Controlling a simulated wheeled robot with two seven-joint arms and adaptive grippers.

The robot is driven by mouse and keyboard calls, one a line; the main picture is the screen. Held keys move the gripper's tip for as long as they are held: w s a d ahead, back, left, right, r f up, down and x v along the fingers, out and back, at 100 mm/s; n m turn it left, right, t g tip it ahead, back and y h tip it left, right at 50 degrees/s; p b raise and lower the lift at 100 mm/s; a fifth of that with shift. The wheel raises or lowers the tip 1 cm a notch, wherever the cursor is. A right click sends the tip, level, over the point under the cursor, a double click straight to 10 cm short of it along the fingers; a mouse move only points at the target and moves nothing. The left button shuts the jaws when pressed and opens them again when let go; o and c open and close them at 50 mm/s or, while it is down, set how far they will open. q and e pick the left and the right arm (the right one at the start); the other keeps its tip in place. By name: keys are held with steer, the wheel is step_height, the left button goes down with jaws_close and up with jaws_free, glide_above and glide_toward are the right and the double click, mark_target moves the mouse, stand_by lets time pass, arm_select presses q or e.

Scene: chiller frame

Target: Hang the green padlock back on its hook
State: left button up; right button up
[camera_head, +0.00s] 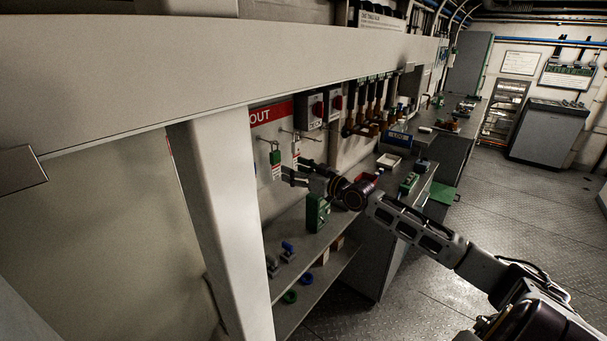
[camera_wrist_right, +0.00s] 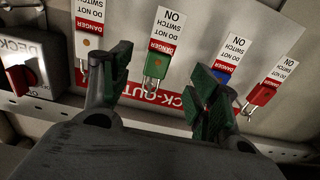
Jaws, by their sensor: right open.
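The green padlock (camera_head: 275,157) hangs against the lock-out board in the head view, with a white and red tag below it. The right wrist view, which is upside down, shows the green padlock (camera_wrist_right: 157,64) with its shackle at a hook on the board; I cannot tell exactly how it sits on the hook. My right gripper (camera_head: 296,174) is open and empty, just right of the padlock. In the wrist view its two dark green-padded fingers (camera_wrist_right: 162,72) stand apart on either side of the padlock, apparently not touching it. My left gripper is not in view.
A red padlock (camera_wrist_right: 262,95) and a partly covered blue one (camera_wrist_right: 223,72) hang nearby. Red rotary switches (camera_head: 318,108) are to the right. A green box (camera_head: 317,213) stands on the shelf below my gripper. A pale post (camera_head: 222,220) rises close on the left.

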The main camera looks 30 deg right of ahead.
steer(key=shift+v, duration=1.45)
steer(key=shift+s, duration=0.1)
steer(key=shift+d+f, duration=0.1)
